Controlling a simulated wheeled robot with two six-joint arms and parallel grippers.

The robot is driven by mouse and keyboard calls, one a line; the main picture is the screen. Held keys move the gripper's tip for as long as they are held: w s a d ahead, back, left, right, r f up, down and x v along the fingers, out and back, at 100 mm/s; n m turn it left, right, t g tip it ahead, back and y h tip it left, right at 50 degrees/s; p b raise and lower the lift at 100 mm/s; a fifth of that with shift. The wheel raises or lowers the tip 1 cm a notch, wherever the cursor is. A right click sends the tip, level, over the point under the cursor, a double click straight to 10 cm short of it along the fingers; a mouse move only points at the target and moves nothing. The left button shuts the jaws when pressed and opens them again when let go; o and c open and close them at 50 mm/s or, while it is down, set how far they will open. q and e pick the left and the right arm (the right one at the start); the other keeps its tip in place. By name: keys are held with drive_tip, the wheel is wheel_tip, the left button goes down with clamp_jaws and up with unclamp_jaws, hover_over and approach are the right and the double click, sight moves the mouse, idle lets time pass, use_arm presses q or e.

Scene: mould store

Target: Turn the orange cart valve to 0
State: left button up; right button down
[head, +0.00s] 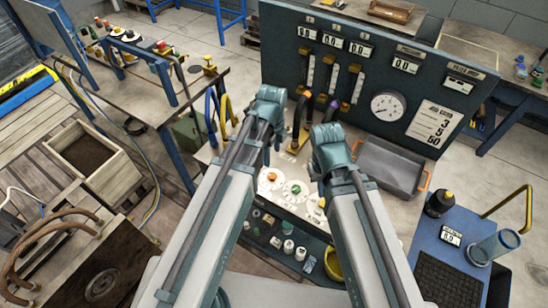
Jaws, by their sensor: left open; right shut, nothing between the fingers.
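A small orange knob (271,177) sits on a white dial on the bench below the dark panel. A green knob (295,189) on another white dial is just right of it, and a yellow knob (322,202) is further right, partly covered by my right arm. The dial markings are too small to read. My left gripper (277,141) is open above and beyond the orange knob, apart from it. My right gripper (315,172) is shut and empty above the dials, right of the green knob. The wrists partly hide both grippers.
A dark panel (340,62) with displays and a round gauge (387,107) stands behind. A grey tray (392,167) lies to the right. Curved hoses rise near both wrists. Small jars (289,246) stand on a lower shelf. A blue cart (455,255) is at right.

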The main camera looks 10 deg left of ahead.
sight(272, 175)
use_arm(q)
drive_tip(key=shift+m, duration=0.4)
drive_tip(key=f+b, duration=0.9)
drive_tip(key=w+f+b, duration=0.1)
drive_tip(key=f+b, duration=0.3)
drive_tip(key=shift+a+f+b, duration=0.15)
drive_tip(key=shift+f+b, duration=0.05)
drive_tip(key=shift+b, duration=0.2)
use_arm(e)
drive_tip(key=f, duration=1.3)
drive_tip(key=shift+w+f, duration=0.2)
drive_tip(key=shift+w, duration=0.05)
use_arm(q)
drive_tip(key=shift+c, duration=0.2)
clamp_jaws()
